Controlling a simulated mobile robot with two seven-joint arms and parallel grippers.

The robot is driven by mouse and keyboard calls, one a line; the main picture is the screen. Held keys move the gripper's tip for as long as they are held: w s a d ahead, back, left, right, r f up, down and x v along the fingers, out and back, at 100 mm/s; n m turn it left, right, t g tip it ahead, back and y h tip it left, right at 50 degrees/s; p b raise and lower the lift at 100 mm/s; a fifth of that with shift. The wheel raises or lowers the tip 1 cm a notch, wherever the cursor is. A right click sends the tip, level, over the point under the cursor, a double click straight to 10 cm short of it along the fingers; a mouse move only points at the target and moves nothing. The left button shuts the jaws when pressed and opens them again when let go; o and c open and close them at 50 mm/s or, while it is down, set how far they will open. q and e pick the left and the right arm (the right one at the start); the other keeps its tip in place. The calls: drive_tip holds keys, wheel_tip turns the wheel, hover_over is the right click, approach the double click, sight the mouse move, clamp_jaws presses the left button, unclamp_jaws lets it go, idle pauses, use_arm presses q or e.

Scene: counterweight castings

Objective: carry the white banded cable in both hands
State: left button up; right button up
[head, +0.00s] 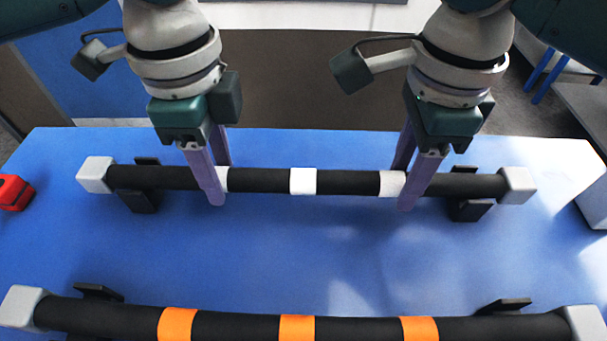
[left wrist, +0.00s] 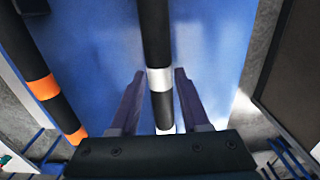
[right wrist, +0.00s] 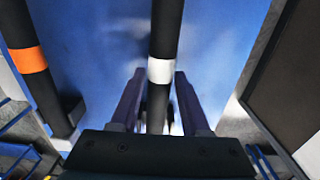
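The white banded cable (head: 260,180) is a straight black bar with three white bands and pale grey end blocks. It lies level across two black supports on the blue table. My left gripper (head: 219,182) straddles it at the left white band, one finger on each side; the left wrist view shows slim gaps beside the cable (left wrist: 156,35). My right gripper (head: 405,185) straddles it at the right white band; gaps also show beside the cable (right wrist: 166,30) in the right wrist view. Both grippers look open, and the fingers hide parts of these bands.
An orange banded cable (head: 240,326) lies parallel on black supports at the near edge of the blue table (head: 300,250). A red object (head: 14,192) sits at the far left. A grey block (head: 594,203) stands at the right edge. The table between the cables is clear.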

use_arm(q)
clamp_jaws()
use_arm(e)
clamp_jaws()
idle(0.8)
